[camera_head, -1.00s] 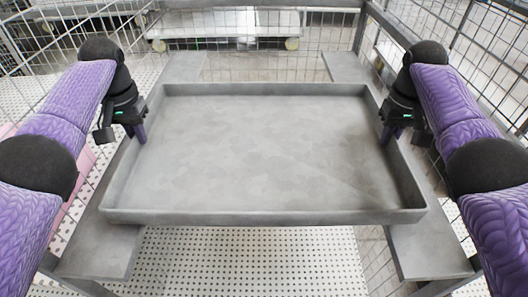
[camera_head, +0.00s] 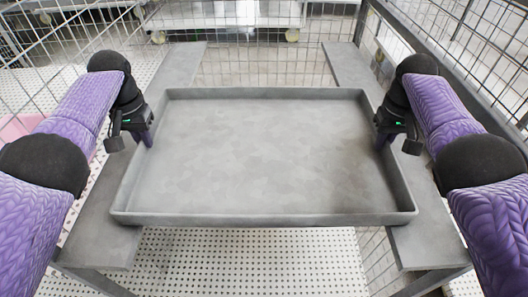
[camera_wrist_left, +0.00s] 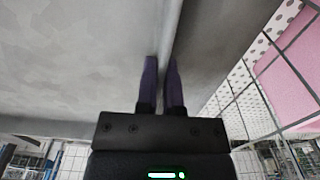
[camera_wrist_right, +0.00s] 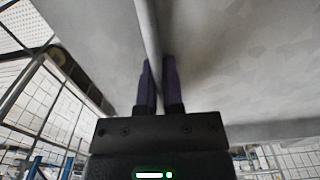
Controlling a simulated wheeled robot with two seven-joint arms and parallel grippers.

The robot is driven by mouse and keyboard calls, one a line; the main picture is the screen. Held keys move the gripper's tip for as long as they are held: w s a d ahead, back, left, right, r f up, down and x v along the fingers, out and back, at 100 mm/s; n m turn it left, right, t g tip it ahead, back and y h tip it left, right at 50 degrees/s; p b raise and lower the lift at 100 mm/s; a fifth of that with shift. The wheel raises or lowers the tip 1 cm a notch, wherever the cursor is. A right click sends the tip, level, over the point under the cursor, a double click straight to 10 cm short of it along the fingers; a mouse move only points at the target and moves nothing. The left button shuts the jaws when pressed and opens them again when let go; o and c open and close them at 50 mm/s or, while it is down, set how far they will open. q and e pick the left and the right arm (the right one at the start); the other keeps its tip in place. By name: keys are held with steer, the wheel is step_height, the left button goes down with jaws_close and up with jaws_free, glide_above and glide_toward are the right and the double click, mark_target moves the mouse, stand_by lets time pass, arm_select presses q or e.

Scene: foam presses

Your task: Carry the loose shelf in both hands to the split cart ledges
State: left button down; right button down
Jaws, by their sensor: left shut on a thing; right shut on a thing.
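The loose shelf (camera_head: 265,150) is a wide grey tray with a low raised rim, looking roughly level in the head view. My left gripper (camera_head: 147,137) is shut on its left rim, and my right gripper (camera_head: 382,139) is shut on its right rim. The pinched rim shows between the fingers in the left wrist view (camera_wrist_left: 171,28) and the right wrist view (camera_wrist_right: 147,25). The shelf spans over the left ledge (camera_head: 103,238) and right ledge (camera_head: 428,240) of the cart, hiding their middle parts. I cannot tell whether it touches them.
Wire mesh walls (camera_head: 450,45) enclose the cart at the sides and back. A perforated pale floor (camera_head: 250,260) shows through the gap between the ledges. A wheeled metal platform (camera_head: 225,20) stands behind. Something pink (camera_head: 18,127) lies beyond the left mesh.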

arm_select(q)
steer(key=shift+f, duration=0.15)
arm_select(e)
steer(key=shift+f, duration=0.1)
arm_select(q)
steer(key=c, duration=0.8)
jaws_free()
arm_select(e)
steer(key=c, duration=0.8)
jaws_free()
steer(key=shift+f, duration=0.1)
arm_select(q)
steer(key=shift+o, duration=0.2)
arm_select(e)
steer(key=shift+o, duration=0.2)
steer(key=shift+r, duration=0.4)
arm_select(q)
step_height(320, 180, up, 12)
steer(key=shift+s, duration=0.15)
arm_select(e)
step_height(320, 180, up, 11)
steer(key=shift+s+r, duration=0.15)
arm_select(q)
steer(key=shift+f, duration=0.1)
